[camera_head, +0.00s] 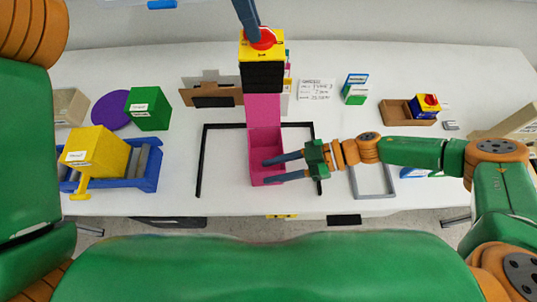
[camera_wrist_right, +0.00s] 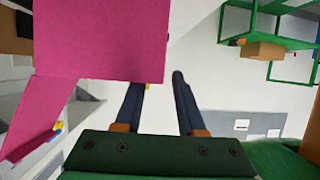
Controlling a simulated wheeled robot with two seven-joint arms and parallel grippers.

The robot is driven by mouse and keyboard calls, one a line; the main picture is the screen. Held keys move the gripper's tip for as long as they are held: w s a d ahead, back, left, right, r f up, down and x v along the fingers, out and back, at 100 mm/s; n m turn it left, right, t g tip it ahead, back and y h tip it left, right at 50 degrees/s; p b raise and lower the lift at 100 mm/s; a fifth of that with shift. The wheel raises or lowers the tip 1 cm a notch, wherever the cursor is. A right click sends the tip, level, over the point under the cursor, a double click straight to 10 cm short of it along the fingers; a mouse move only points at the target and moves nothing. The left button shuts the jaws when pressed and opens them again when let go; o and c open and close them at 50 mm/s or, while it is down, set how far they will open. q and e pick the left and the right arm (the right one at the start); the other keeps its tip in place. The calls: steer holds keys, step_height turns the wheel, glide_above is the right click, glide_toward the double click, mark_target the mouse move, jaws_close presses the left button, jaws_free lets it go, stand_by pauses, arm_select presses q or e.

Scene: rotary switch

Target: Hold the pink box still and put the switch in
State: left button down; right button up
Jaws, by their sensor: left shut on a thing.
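The switch (camera_head: 262,76) has a black body with a yellow face and red knob. My left gripper (camera_head: 248,18) comes down from the top of the head view and is shut on the switch at its red knob. The pink box (camera_head: 265,146) is open-topped and stands below the switch in the picture, with a tall pink panel behind it. My right gripper (camera_head: 268,172) is open, fingers apart, at the box's front right. In the right wrist view the pink box (camera_wrist_right: 100,40) hides one fingertip; I cannot tell whether a wall lies between the fingers.
A black frame (camera_head: 201,160) surrounds the box area on the white table. At left are a blue holder (camera_head: 140,178) with a yellow block (camera_head: 90,152) and a green block (camera_head: 148,108). At right, a brown tray (camera_head: 402,112) holds another yellow-faced switch (camera_head: 428,103).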

arm_select(q)
steer(key=shift+d, duration=0.1)
arm_select(e)
steer(key=shift+x, duration=0.9)
arm_select(q)
steer(key=shift+s, duration=0.1)
arm_select(e)
jaws_close()
stand_by(0.7)
arm_select(q)
steer(key=a+x, duration=0.2)
steer(key=x, duration=0.5)
steer(key=a+f+x, duration=0.1)
steer(key=x, duration=0.7)
steer(key=shift+a+f+n, duration=0.25)
steer(key=shift+a+n, duration=0.05)
steer(key=shift+n, duration=0.1)
arm_select(e)
steer(key=shift+s, duration=0.1)
